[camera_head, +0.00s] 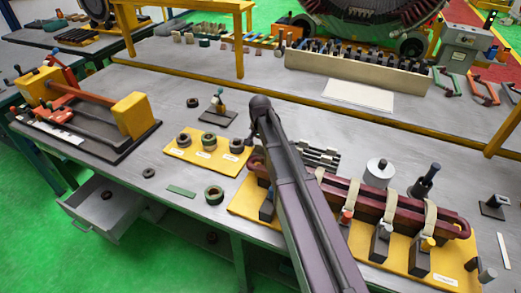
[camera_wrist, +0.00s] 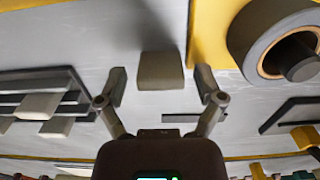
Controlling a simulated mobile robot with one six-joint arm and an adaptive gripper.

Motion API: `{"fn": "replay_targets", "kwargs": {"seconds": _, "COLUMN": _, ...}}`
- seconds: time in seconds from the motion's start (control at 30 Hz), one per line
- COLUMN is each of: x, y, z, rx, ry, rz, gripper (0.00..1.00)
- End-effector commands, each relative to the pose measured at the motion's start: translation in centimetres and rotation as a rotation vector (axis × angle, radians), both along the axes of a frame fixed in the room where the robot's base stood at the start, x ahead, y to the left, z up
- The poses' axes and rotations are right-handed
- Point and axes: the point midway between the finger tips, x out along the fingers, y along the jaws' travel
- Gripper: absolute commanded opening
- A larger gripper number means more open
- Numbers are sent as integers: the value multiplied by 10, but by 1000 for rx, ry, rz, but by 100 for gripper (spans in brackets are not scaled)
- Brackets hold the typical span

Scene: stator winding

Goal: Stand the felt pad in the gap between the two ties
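A grey-brown block, which looks like the felt pad (camera_wrist: 161,70), lies between my fingers in the wrist view. My gripper (camera_wrist: 160,86) is open, with a gap on each side of the block; I cannot tell how far above it the fingertips are. In the head view my own arm hides the gripper and the block. The maroon coil (camera_head: 455,226) lies on the yellow board at the right. Cream ties wrap around it, among them a left one (camera_head: 349,198), a middle one (camera_head: 390,206) and a right one (camera_head: 430,221). Bare coil shows between neighbouring ties.
Clamp blocks with coloured tops (camera_head: 420,259) stand along the coil's near side. A yellow board with several rings (camera_head: 213,166) lies left of my arm. Slatted bars (camera_head: 318,154), a white spool (camera_head: 379,172) and a dark upright tool (camera_head: 425,183) stand behind the coil.

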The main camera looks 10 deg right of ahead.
Motion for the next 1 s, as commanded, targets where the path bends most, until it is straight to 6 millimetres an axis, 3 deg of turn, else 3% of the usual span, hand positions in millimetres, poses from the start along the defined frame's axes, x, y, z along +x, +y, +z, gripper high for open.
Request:
{"fn": "replay_targets", "kwargs": {"seconds": 0.03, "x": 0, "y": 0, "z": 0, "rx": 0, "ry": 0, "rz": 0, "gripper": 62}}
{"fn": "replay_targets", "kwargs": {"seconds": 0.1, "x": 0, "y": 0, "z": 0, "rx": 0, "ry": 0, "rz": 0, "gripper": 46}}
{"fn": "replay_targets", "kwargs": {"seconds": 0.17, "x": 0, "y": 0, "z": 0, "rx": 0, "ry": 0, "rz": 0, "gripper": 38}}
{"fn": "replay_targets", "kwargs": {"seconds": 0.33, "x": 0, "y": 0, "z": 0, "rx": 0, "ry": 0, "rz": 0, "gripper": 37}}
{"fn": "replay_targets", "kwargs": {"seconds": 0.37, "x": 0, "y": 0, "z": 0, "rx": 0, "ry": 0, "rz": 0, "gripper": 33}}
{"fn": "replay_targets", "kwargs": {"seconds": 0.67, "x": 0, "y": 0, "z": 2, "rx": 0, "ry": 0, "rz": 0, "gripper": 33}}
{"fn": "replay_targets", "kwargs": {"seconds": 1.0, "x": 0, "y": 0, "z": 19, "rx": 0, "ry": 0, "rz": 0, "gripper": 33}}
